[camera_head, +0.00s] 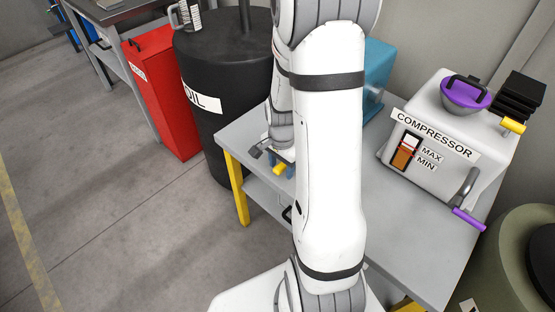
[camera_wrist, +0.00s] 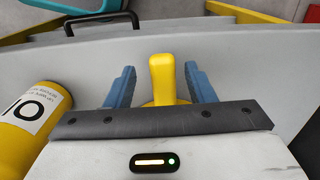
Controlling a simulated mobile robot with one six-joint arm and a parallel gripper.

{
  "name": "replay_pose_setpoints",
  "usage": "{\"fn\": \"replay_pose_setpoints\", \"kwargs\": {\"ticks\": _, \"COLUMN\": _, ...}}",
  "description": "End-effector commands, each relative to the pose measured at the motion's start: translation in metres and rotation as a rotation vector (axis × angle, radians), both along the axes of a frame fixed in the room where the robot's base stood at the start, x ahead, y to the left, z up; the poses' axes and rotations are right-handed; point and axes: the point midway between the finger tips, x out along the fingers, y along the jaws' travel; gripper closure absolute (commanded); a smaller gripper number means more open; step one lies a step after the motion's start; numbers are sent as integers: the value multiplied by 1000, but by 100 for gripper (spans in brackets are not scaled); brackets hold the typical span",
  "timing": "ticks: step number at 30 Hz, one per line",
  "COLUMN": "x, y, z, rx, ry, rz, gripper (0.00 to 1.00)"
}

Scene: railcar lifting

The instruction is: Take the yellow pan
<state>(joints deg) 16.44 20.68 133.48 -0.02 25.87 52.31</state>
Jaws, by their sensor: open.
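A yellow handle (camera_wrist: 162,78) stands between the two blue fingers of my gripper (camera_wrist: 160,84) in the wrist view. A wider yellow part shows at its base, and the rest is hidden behind my gripper's dark plate; I take it for the yellow pan. The fingers are apart, with a gap on each side of the handle. In the head view my gripper (camera_head: 282,164) is at the table's left end, partly behind my arm. A small yellow piece (camera_head: 279,169) shows at the fingers there.
A yellow can with an oil label (camera_wrist: 30,118) lies left of my gripper in the wrist view. The grey table (camera_head: 400,245) carries a compressor (camera_head: 435,135) with a purple bowl-like part (camera_head: 466,95). A black oil drum (camera_head: 215,75) and red bin (camera_head: 165,95) stand left.

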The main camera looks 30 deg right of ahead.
Motion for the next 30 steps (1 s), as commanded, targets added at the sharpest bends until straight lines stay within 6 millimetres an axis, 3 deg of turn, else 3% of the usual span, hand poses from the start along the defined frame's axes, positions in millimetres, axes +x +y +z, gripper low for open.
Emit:
{"fn": "replay_pose_setpoints", "kwargs": {"ticks": 6, "x": 0, "y": 0, "z": -19, "rx": 0, "ry": 0, "rz": -1, "gripper": 51}}
{"fn": "replay_pose_setpoints", "kwargs": {"ticks": 15, "x": 0, "y": -1, "z": -21, "rx": 0, "ry": -1, "rz": -2, "gripper": 51}}
{"fn": "replay_pose_setpoints", "kwargs": {"ticks": 30, "x": 0, "y": -1, "z": -21, "rx": 0, "ry": -1, "rz": -2, "gripper": 92}}
